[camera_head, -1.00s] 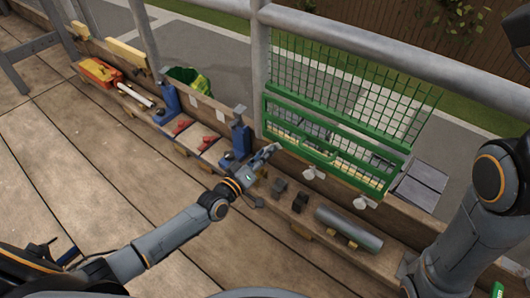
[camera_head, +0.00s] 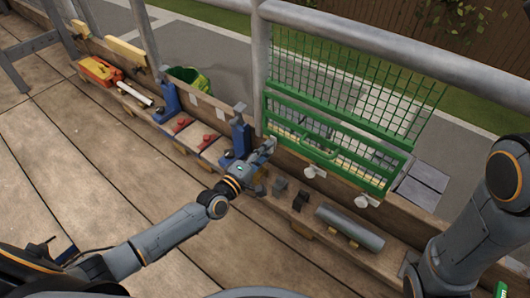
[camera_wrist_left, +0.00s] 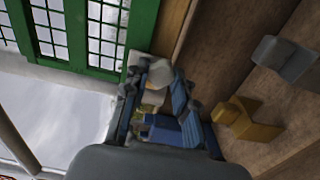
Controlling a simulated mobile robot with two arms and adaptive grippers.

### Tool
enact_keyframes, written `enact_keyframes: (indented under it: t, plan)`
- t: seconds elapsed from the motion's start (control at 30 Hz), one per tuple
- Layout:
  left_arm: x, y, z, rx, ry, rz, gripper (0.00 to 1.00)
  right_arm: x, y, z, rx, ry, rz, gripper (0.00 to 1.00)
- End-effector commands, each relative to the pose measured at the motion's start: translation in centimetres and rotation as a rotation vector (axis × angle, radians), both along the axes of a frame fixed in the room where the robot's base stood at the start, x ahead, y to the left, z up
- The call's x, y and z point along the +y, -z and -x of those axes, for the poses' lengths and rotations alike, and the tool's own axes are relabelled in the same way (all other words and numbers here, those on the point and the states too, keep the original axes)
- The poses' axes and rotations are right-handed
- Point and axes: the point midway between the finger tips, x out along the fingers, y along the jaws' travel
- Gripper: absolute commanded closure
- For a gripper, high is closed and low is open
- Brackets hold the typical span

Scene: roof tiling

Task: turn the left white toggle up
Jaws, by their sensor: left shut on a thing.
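My left gripper (camera_head: 264,150) is at the lower left corner of the green mesh gate (camera_head: 316,156). It is shut on the left white toggle (camera_wrist_left: 159,73), whose pale knob shows at the fingertips in the wrist view, next to the gate's green frame (camera_wrist_left: 136,30). In the head view the fingers largely hide that toggle, so its exact angle is hard to tell. Two more white toggles, a middle one (camera_head: 312,172) and a right one (camera_head: 364,201), sit along the gate's lower edge. My right gripper is out of view.
Dark brackets (camera_head: 279,187) and a grey cylinder (camera_head: 349,227) on yellow supports lie on the plank below the gate. Blue posts (camera_head: 240,138) and red-handled pieces (camera_head: 208,140) are to the left. The wooden deck (camera_head: 100,170) in front is clear.

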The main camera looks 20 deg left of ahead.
Motion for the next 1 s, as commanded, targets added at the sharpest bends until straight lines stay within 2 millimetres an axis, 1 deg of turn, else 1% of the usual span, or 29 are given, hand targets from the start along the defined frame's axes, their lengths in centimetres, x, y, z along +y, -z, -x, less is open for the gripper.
enact_keyframes:
  t: [0.2,0.6,0.63,0.67,0.7,0.73,1.0]
  plan:
    - [0.06,0.12,0.04,0.014,0.000,0.033,1.00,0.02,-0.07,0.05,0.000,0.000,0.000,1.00]
    - [0.06,0.13,0.04,0.017,0.000,0.038,1.00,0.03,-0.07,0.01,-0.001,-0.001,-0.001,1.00]
    - [0.06,0.13,0.04,0.017,0.000,0.038,0.69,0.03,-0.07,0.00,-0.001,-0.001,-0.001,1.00]
    - [0.06,0.13,0.04,0.017,0.000,0.038,0.63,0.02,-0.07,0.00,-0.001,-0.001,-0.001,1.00]
    - [0.06,0.13,0.04,0.017,0.000,0.038,0.54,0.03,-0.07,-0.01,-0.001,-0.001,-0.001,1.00]
    - [0.06,0.12,0.04,0.016,0.000,0.037,0.50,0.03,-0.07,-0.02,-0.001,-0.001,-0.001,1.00]
    - [0.04,0.06,0.04,0.015,0.000,0.037,0.50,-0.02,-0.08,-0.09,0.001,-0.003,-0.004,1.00]
